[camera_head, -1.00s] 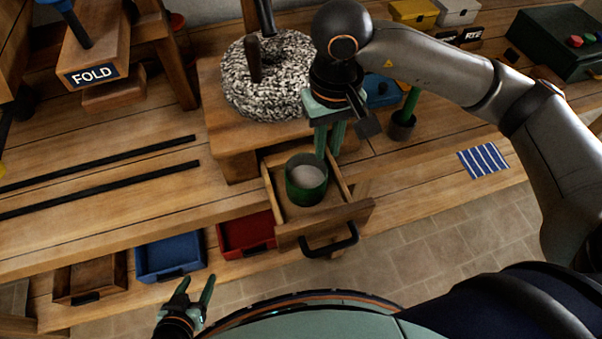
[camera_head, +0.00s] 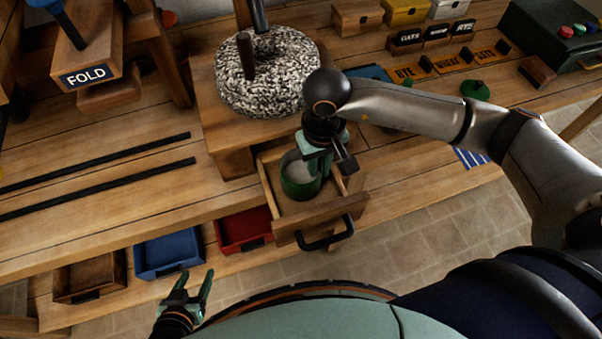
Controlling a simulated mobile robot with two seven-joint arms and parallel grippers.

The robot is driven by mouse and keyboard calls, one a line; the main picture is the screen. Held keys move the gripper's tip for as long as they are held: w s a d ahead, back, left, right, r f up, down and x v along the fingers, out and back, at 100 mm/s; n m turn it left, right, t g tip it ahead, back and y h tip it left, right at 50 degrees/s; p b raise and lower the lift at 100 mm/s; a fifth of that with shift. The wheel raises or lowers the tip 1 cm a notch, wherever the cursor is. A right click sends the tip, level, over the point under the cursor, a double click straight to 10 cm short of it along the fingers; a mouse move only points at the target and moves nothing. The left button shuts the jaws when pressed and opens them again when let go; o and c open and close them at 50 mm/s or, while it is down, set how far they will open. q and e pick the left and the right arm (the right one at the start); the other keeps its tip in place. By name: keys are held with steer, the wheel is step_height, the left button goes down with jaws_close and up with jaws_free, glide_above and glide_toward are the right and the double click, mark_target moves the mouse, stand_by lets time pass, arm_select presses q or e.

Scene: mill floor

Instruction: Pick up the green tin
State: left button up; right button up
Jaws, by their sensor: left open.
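The green tin (camera_head: 297,189), open-topped with pale contents, stands upright in the pulled-out wooden drawer (camera_head: 322,217) below the millstone. My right gripper (camera_head: 318,172) reaches down from above at the tin's right rim. Its fingers overlap the rim in the picture; whether they are closed on the wall cannot be told. The gripper hides part of the tin's right side. My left gripper (camera_head: 194,292) is open and empty at the lower left, near the front of the blue tray and away from the tin.
The speckled millstone (camera_head: 262,88) stands on a wooden block behind the drawer. A red tray (camera_head: 243,232), blue tray (camera_head: 170,255) and wooden tray (camera_head: 90,278) lie to the left. Two dark rails cross the bench at left. My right arm spans the bench at right.

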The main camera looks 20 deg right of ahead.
jaws_close()
stand_by(1.3)
